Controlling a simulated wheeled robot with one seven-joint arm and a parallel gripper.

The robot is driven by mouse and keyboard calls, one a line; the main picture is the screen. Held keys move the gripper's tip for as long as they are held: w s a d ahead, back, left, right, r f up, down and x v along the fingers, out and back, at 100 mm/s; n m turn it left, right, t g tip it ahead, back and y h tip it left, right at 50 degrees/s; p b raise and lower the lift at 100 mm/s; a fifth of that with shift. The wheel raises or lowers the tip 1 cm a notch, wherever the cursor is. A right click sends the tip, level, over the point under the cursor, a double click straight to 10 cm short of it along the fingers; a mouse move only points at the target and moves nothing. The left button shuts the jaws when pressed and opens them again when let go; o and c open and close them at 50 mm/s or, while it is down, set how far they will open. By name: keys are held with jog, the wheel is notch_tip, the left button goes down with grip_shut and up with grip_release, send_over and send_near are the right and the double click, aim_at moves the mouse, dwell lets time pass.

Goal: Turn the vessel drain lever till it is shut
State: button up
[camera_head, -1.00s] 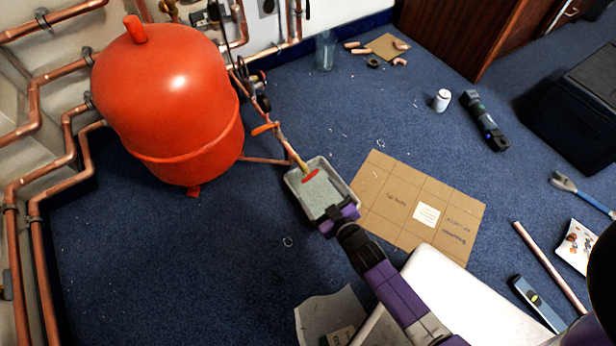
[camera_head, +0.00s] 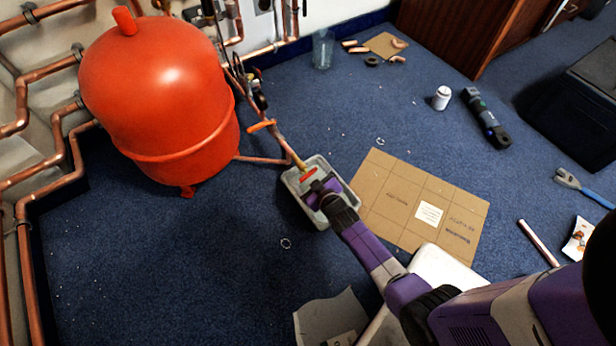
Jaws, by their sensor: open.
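The big red-orange vessel (camera_head: 165,95) stands at the left. A pipe runs from its side down toward a grey tray (camera_head: 350,200) on the floor. A red lever (camera_head: 308,174) sits at the low end of this pipe, over the tray. An orange lever (camera_head: 262,126) sits higher on the pipework, nearer the vessel. My gripper (camera_head: 316,185) is open, over the tray and just below the red lever in the picture. I cannot tell whether the fingers touch the lever; the purple gripper body hides part of the tray.
Copper pipes (camera_head: 22,230) line the left wall. A flat cardboard sheet (camera_head: 400,195) lies right of the tray. A glass jar (camera_head: 323,50), a white can (camera_head: 441,97) and a dark tool (camera_head: 486,118) stand or lie farther back. The blue carpet in front of the vessel is mostly clear.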

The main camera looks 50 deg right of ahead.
jog(key=shift+w, duration=0.2)
jog(key=shift+c, duration=0.3)
jog(key=c, duration=1.3)
jog(key=shift+d+r+p, duration=0.2)
jog(key=shift+p, duration=0.85)
jog(key=m+p, duration=0.1)
jog(key=p, duration=0.2)
jog(key=shift+y, duration=0.4)
jog(key=shift+s+d+m+p, duration=0.1)
jog(key=shift+m+p, duration=0.5)
jog(key=shift+p, duration=0.05)
jog(key=shift+f+m+y, duration=0.2)
jog(key=shift+m+y, duration=0.3)
jog(key=shift+y, duration=0.2)
jog(key=shift+t, duration=0.3)
